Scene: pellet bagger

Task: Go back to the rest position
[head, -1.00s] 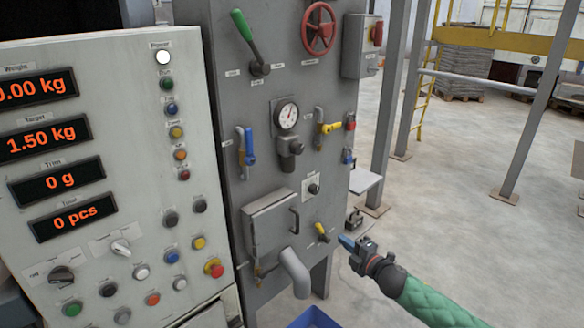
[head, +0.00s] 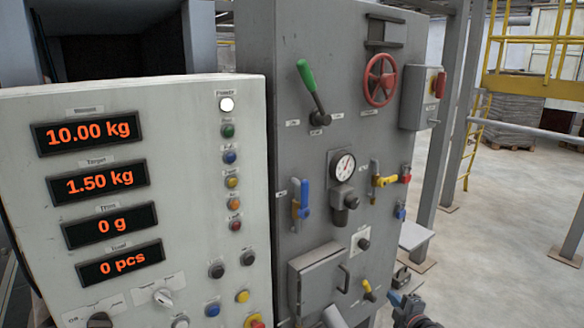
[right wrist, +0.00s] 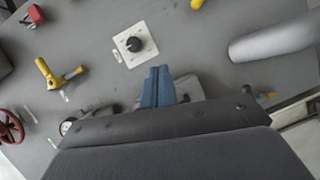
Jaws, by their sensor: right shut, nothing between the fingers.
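My right gripper (head: 402,300) is at the bottom right of the head view, beside the lower right of the grey valve panel (head: 340,130). Its blue fingers are shut together and empty, as the right wrist view (right wrist: 158,86) shows. In that view the fingers are near a black knob (right wrist: 134,44) on a white plate, apart from it as far as I can tell. The rest of my right arm is mostly below the head view's edge. My left gripper is not in view.
The control console (head: 180,220) with red displays stands at left. The panel carries a green-handled lever (head: 306,78), a red handwheel (head: 380,79), a gauge (head: 343,167) and a hatch box (head: 318,280). Grey posts stand right of it. Open floor (head: 510,215) lies further right.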

